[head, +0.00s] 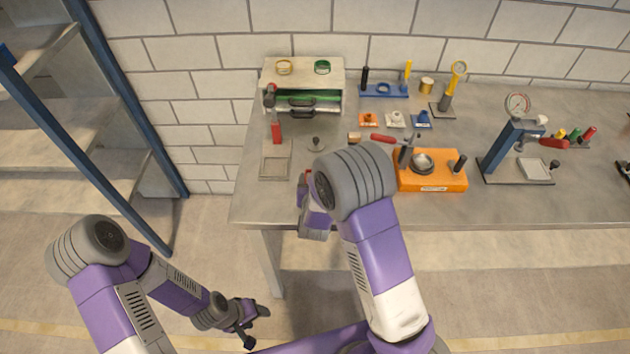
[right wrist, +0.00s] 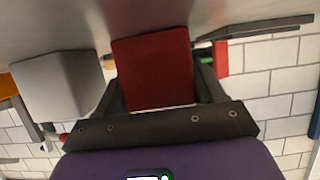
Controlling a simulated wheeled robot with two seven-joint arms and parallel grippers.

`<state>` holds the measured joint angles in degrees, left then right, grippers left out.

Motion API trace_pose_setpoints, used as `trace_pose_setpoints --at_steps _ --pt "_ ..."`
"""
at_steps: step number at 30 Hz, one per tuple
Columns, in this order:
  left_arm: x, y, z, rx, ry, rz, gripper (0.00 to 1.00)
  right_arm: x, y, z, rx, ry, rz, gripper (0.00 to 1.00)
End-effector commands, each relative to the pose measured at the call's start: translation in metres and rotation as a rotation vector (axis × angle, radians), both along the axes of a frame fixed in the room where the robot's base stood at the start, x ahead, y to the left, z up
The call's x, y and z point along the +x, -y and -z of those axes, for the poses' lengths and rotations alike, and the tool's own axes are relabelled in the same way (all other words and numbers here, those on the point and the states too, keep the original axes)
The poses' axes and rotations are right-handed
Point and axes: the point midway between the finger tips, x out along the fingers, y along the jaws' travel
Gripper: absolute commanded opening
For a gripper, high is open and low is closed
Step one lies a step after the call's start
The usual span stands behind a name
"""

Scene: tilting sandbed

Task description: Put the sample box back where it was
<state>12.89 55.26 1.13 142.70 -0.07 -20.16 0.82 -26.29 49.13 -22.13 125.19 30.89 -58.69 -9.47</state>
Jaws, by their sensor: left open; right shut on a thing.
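In the right wrist view my right gripper (right wrist: 158,90) is shut on a red box-shaped thing (right wrist: 153,68), which looks like the sample box. Its two dark fingers lie on either side of it. In the head view a small red patch (head: 303,178) of it shows beside my right gripper (head: 302,192), over the front left part of the bench; my arm hides most of the rest. A flat grey square frame (head: 275,167) lies on the bench just left of it. My left gripper (head: 256,313) is open and empty, low over the floor, away from the bench.
An orange base (head: 430,184) with a bowl and a gauge press (head: 497,150) stand to the right.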

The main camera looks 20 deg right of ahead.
Motion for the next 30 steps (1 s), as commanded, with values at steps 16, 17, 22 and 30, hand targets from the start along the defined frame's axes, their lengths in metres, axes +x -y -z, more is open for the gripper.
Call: trace_pose_setpoints --at_steps 16,17,22,30 --pt "0.0 0.0 0.003 0.0 0.0 0.0 0.56 0.0 0.0 0.002 0.0 0.0 0.001 0.94" --pt "0.0 0.0 0.003 0.0 0.0 0.0 0.56 0.0 0.0 0.002 0.0 0.0 0.001 0.94" --pt "0.0 0.0 0.001 0.0 0.0 0.0 0.56 0.0 0.0 0.0 0.0 0.0 0.001 0.94" --pt "0.0 0.0 -0.003 0.0 0.0 0.0 0.56 -0.034 -0.011 -0.017 0.001 0.0 -0.003 0.94"
